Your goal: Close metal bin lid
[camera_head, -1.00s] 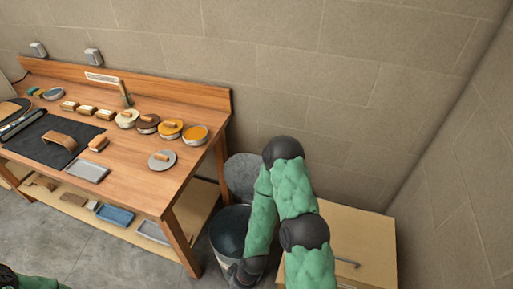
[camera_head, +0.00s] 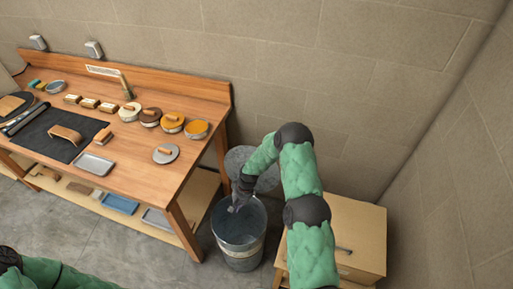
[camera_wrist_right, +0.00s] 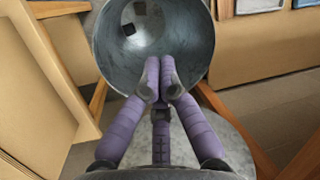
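The metal bin (camera_head: 240,238) stands on the floor between the workbench and the wooden cabinet, its mouth open. Its round grey lid (camera_head: 236,160) is raised at the back of the bin, partly hidden by my right arm. My right gripper (camera_head: 237,207) is over the back part of the bin's mouth, in front of the lid. In the right wrist view its fingers (camera_wrist_right: 160,82) are together with nothing seen between them. They point toward the bin's inside (camera_wrist_right: 130,50), and the lid (camera_wrist_right: 235,150) shows below them. My left gripper is out of view.
The workbench (camera_head: 130,160) with lidded tins and brushes stands at left, its leg close to the bin. The wooden cabinet (camera_head: 350,225) stands close at right. A stone wall is behind. The floor in front of the bin is clear.

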